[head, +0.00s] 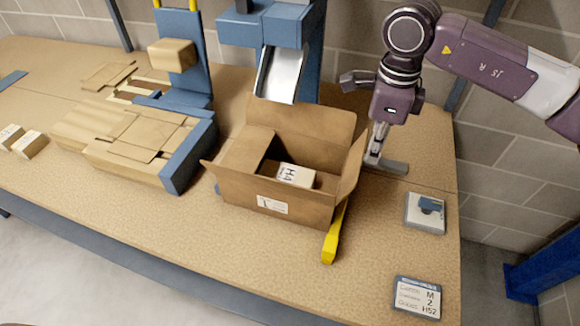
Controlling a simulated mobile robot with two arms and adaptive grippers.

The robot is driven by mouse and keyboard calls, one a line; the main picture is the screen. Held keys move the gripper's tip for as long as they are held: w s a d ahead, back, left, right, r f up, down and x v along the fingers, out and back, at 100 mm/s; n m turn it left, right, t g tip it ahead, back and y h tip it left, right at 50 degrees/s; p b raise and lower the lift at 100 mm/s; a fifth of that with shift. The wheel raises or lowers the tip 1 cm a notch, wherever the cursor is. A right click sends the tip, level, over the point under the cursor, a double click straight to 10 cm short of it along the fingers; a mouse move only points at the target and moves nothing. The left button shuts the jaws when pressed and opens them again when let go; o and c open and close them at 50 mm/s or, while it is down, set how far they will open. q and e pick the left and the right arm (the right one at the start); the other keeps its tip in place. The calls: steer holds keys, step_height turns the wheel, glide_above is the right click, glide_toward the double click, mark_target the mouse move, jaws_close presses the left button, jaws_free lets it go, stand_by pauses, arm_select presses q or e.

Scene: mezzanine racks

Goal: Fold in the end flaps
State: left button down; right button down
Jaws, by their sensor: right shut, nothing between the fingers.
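An open brown cardboard box (240,197) stands on the bench with a small white-labelled carton (296,175) inside. Its left end flap (245,151) slants inward over the box's left part. Its right end flap (352,164) stands up, leaning slightly outward. The tall back flap (305,122) stands upright. My right gripper (374,158) is shut and empty, pointing down just outside the right end flap; I cannot tell whether it touches the flap. My left gripper is out of view.
A blue dispenser with a metal chute (278,75) stands close behind the box. A stack of flat cardboard (125,130) lies left in a blue holder (190,156). A yellow bar (334,235) lies at the box's right front. The front right bench holds a label card (417,297).

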steer(key=shift+f+b, duration=0.7)
steer(key=shift+f, duration=0.25)
steer(key=shift+a, duration=0.1)
steer(key=w+a, duration=0.2)
steer(key=a, duration=0.5)
steer(key=shift+w+a, duration=0.15)
steer(key=shift+a, duration=0.2)
stand_by(0.4)
step_height(320, 180, up, 7)
steer(key=p, duration=0.2)
steer(key=shift+p, duration=0.4)
